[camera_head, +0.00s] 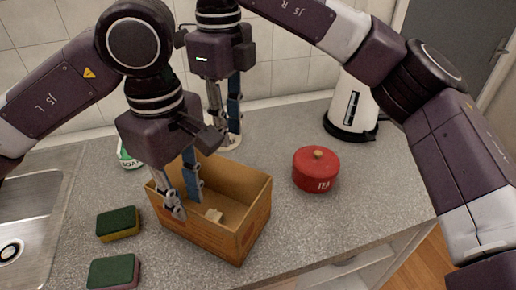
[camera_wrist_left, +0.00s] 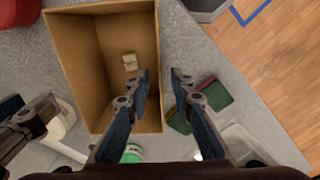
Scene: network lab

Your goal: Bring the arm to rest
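My left gripper (camera_head: 185,206) points down at the left side of an open cardboard box (camera_head: 195,232). Its fingers are apart with nothing held between them. In the left wrist view the fingertips (camera_wrist_left: 162,76) lie on either side of the line of one box wall (camera_wrist_left: 159,60); I cannot tell if they touch it. A small pale block (camera_head: 213,215) lies inside the box and also shows in the left wrist view (camera_wrist_left: 130,61). My right gripper (camera_head: 224,120) hangs behind the box, pointing down, with its fingers apart, above a pale round base (camera_head: 230,142).
Two green-topped sponges (camera_head: 118,223) (camera_head: 113,271) lie left of the box, near the sink (camera_head: 35,195). A soap container (camera_head: 128,158) stands behind-left of the box. A red tea tin (camera_head: 316,170) and a white kettle (camera_head: 352,108) stand right. The counter's front right is clear.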

